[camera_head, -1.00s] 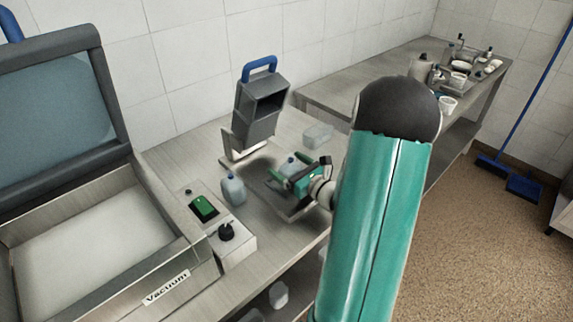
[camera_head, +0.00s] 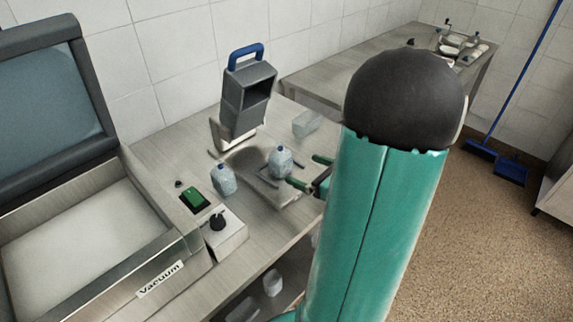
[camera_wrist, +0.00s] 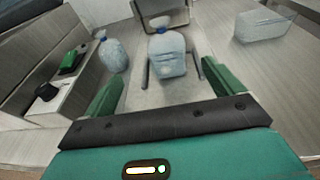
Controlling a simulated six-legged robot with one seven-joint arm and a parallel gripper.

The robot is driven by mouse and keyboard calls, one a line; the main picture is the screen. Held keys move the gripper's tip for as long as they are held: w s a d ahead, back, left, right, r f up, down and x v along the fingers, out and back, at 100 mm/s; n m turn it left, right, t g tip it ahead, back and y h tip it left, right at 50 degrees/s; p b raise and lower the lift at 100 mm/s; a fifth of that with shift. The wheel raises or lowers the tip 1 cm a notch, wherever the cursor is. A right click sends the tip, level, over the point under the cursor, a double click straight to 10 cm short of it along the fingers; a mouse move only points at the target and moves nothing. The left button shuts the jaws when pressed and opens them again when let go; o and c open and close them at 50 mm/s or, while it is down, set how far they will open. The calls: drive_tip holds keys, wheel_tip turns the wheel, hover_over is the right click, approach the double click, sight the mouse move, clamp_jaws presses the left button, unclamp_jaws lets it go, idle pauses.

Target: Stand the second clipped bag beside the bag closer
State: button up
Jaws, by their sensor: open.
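One clipped bag (camera_head: 281,162), pale blue with a blue clip, stands upright on the plate at the foot of the bag closer (camera_head: 247,98), a grey machine with a blue handle. The other clipped bag (camera_head: 222,180) stands to its left, near the control box. My gripper (camera_head: 303,169) is open and empty, just right of the first bag. In the wrist view my gripper (camera_wrist: 161,69) has its green fingers spread wide, with that bag (camera_wrist: 167,55) ahead between them and apart from both. The second bag (camera_wrist: 114,56) shows at the left. My arm hides the gripper's base.
A vacuum machine (camera_head: 100,235) with a raised lid fills the left. A control box (camera_head: 222,232) with a black knob stands beside it. A clear container (camera_head: 307,123) sits behind the bag. Another bench (camera_head: 370,75) with several items stands at the back.

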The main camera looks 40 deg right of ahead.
sight(283, 151)
drive_tip(key=w+f, duration=0.1)
drive_tip(key=w, duration=0.3)
drive_tip(key=w+g, duration=0.1)
drive_tip(key=w, duration=0.3)
drive_tip(key=w+f+g+h, duration=0.1)
drive_tip(key=w, duration=0.3)
drive_tip(key=shift+w+f, duration=0.3)
drive_tip(key=shift+d, duration=0.1)
drive_tip(key=c, duration=1.2)
drive_tip(key=shift+c, duration=0.2)
drive_tip(key=shift+r, duration=0.9)
drive_tip(key=s+a+r, duration=0.1)
drive_tip(key=r, duration=0.1)
drive_tip(key=s+a+r, duration=0.1)
drive_tip(key=s+r, duration=0.1)
drive_tip(key=r, duration=0.1)
drive_tip(key=s+a+r, duration=0.1)
drive_tip(key=r, duration=0.1)
drive_tip(key=shift+s+r, duration=0.2)
drive_tip(key=shift+r, duration=0.2)
drive_tip(key=s+a+r, duration=0.3)
drive_tip(key=s+a, duration=0.2)
drive_tip(key=s, duration=0.2)
drive_tip(key=shift+r, duration=0.15)
